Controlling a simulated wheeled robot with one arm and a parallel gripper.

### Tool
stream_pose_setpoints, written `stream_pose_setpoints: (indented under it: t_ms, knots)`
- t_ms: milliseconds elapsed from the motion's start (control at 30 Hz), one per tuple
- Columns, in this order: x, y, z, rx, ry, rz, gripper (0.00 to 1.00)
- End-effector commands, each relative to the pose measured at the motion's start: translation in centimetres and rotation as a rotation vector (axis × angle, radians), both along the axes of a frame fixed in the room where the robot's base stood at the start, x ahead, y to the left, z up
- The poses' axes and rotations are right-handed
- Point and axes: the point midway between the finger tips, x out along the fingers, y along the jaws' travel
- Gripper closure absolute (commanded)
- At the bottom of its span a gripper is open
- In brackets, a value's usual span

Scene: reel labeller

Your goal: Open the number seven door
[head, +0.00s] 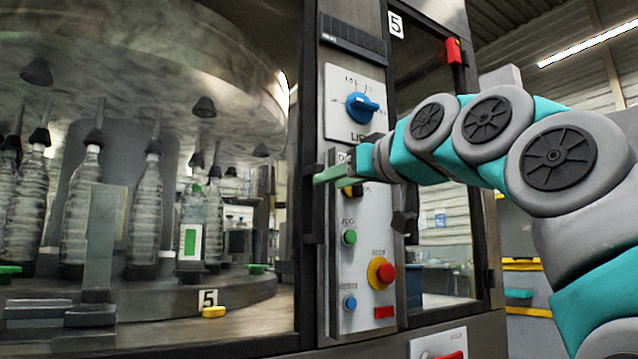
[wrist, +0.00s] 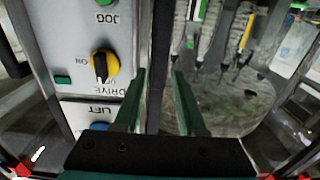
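No number seven label shows in either view. A large glazed door (head: 298,130) with a dark frame fills the left of the head view. A dark upright handle (head: 333,225) stands at the frame's right side, beside the control panel. My gripper (head: 328,175) has green fingers at the handle's upper part, which they partly hide. In the wrist view my gripper (wrist: 158,75) has its fingers apart, with a dark upright bar (wrist: 160,45) between or behind them. I cannot tell whether they touch it.
The control panel (head: 362,260) carries a blue LIFT knob (head: 362,107), buttons and a red stop button (head: 382,272). A narrow glazed door at right bears a 5 label (head: 396,25). Another 5 label (head: 207,299) is at lower left. Bottles (head: 147,215) stand behind the glass.

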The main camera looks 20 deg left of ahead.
Motion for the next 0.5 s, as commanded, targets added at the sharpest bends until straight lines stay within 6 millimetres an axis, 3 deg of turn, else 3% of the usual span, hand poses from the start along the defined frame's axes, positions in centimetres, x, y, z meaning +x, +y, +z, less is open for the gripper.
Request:
stream_pose_setpoints:
  t_ms: [300, 500]
  knots:
    - [2.8, 3.3, 0.1, -0.002, 0.001, 0.0, 0.6]
    - [3.3, 4.0, 0.2, 0.0, -0.003, -0.001, 0.6]
